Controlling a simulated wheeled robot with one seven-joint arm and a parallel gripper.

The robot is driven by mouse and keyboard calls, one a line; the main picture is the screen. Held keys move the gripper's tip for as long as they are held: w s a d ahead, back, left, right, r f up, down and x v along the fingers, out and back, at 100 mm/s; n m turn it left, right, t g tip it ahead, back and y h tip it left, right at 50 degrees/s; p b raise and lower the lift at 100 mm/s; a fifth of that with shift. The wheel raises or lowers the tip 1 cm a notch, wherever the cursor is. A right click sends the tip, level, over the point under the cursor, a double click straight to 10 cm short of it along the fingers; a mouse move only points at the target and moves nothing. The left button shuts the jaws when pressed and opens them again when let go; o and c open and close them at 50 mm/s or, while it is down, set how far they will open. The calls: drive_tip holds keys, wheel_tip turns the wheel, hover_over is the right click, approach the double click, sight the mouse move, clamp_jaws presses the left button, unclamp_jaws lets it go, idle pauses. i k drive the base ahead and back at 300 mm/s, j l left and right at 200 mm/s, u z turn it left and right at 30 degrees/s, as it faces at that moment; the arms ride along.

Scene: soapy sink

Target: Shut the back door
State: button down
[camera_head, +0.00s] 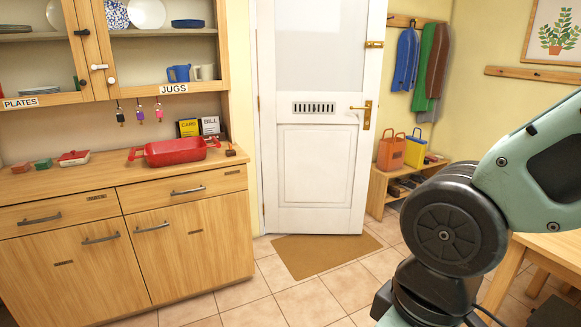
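The white back door (315,165) stands upright at the centre of the view, with a pale pane above and a panel below. Its hinge side is at the left, beside the cupboard. A brass lever handle (364,112) is on its right side, with a brass fitting (374,44) higher up. No dark gap shows around the door, and I cannot tell whether it is fully shut or ajar. My arm fills the lower right, apart from the door in the picture. My gripper is not in view.
A brown doormat (326,256) lies on the tiled floor before the door. The wooden cupboard (190,240) stands left, with a red dish (176,152) on top. A low shoe bench (378,190) holds bags at right. A wooden table (550,250) is partly hidden by my arm.

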sight(317, 166)
drive_tip(key=i+j, duration=0.2)
drive_tip(key=i, duration=0.25)
drive_tip(key=i+j, duration=0.2)
drive_tip(key=i, duration=0.25)
drive_tip(key=i+j, duration=0.2)
drive_tip(key=i, duration=0.25)
drive_tip(key=i+j, duration=0.15)
drive_tip(key=i, duration=0.3)
drive_tip(key=i+l, duration=1.85)
drive_tip(key=l+u, duration=0.05)
drive_tip(key=l, duration=0.05)
